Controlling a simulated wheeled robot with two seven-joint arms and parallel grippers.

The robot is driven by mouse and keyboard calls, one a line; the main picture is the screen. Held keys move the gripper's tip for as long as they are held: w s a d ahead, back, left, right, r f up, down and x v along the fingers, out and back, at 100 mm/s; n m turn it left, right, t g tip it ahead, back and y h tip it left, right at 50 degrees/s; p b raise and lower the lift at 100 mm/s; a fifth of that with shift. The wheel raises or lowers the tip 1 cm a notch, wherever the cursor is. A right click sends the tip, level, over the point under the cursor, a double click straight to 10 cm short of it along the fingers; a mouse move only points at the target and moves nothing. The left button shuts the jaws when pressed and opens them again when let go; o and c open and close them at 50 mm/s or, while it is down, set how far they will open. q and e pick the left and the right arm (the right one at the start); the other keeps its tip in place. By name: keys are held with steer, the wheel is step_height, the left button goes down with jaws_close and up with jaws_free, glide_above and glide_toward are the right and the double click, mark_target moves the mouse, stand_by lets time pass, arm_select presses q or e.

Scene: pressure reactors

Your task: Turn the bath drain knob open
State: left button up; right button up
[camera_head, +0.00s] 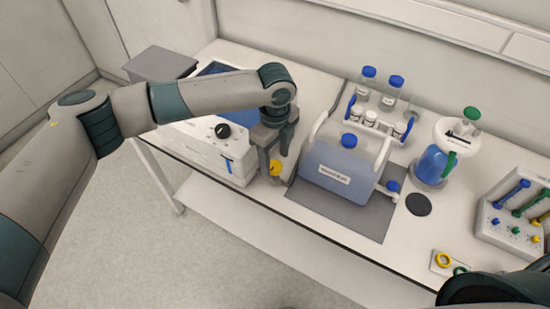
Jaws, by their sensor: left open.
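The white bath unit (207,148) stands at the left of the bench, with a blue top area partly hidden by my left arm. It has a black round knob (223,130) and a small blue upright lever (229,166) on its front. A yellow round knob (276,168) shows at my left gripper's fingertips, to the right of the bath. My left gripper (275,158) points down, open, close to the yellow knob; I cannot tell if it touches. Which of these is the drain knob is not clear. My right gripper is not in view.
A blue-grey vessel with white handles (340,172) stands on a grey mat (335,215) just right of my gripper. Behind it is a rack of bottles (372,118). A blue-filled flask (432,165) and a valve panel (515,215) stand farther right. Floor lies in front.

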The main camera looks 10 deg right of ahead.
mark_target(276, 166)
arm_select(q)
step_height(276, 166, down, 2)
steer(key=shift+f, duration=0.1)
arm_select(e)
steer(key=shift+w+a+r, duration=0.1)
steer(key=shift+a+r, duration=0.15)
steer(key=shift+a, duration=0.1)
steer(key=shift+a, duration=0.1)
arm_select(q)
steer(key=shift+c, duration=0.4)
steer(key=c, duration=1)
